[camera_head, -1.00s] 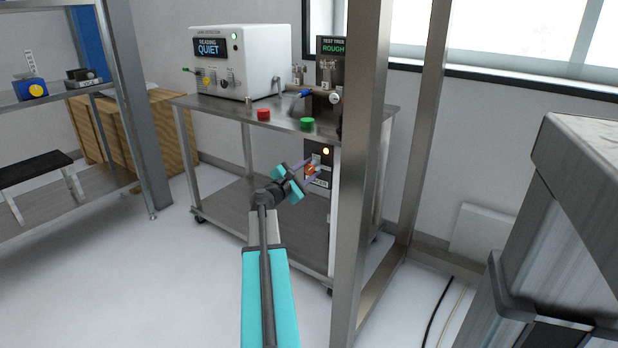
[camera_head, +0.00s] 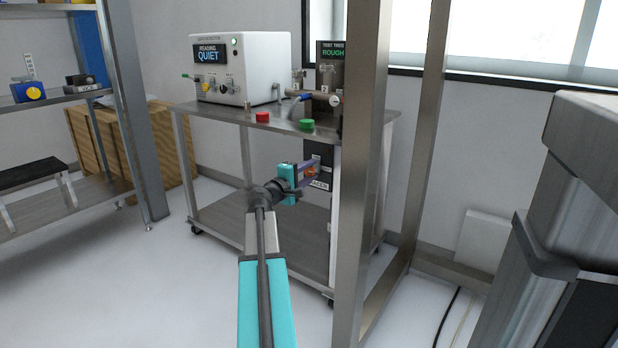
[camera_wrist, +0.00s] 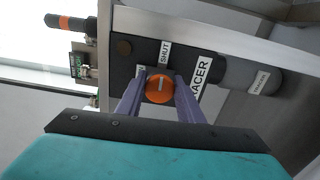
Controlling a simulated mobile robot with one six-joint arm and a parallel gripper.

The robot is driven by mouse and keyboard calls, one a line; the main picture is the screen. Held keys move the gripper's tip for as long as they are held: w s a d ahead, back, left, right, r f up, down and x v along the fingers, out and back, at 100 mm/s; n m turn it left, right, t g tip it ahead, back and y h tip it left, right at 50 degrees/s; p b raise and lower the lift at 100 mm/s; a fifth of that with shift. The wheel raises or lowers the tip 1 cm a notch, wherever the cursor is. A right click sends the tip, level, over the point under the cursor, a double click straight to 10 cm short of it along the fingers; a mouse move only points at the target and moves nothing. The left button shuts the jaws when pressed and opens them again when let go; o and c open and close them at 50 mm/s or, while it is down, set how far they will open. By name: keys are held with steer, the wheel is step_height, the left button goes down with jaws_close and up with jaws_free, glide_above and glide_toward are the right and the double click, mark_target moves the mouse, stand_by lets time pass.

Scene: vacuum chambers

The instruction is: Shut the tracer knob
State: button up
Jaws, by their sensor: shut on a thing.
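The tracer knob is a round orange knob (camera_wrist: 159,88) with a pale line, on a dark panel (camera_wrist: 125,72) labelled TRACER (camera_wrist: 201,75). In the head view my gripper (camera_head: 304,170) reaches the panel under the cart top, partly covering the knob. The panel's round lamp (camera_wrist: 124,47) looks dull brown, unlit.
A grey cylinder (camera_wrist: 248,76) sits beside the panel. Above, the cart top (camera_head: 220,115) carries a white detector (camera_head: 262,60) reading QUIET, and red (camera_head: 262,117) and green (camera_head: 307,125) buttons. A metal post (camera_head: 362,180) stands close right of my arm.

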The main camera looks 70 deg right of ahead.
steer(key=shift+w+d+r, duration=0.1)
steer(key=shift+w+r, duration=0.05)
steer(key=shift+w, duration=0.1)
steer(key=o, duration=0.9)
steer(key=shift+o, duration=0.8)
steer(key=shift+s, duration=0.1)
steer(key=shift+a, duration=0.85)
steer(key=p+v, duration=0.4)
steer(key=v, duration=0.8)
steer(key=shift+w, duration=0.2)
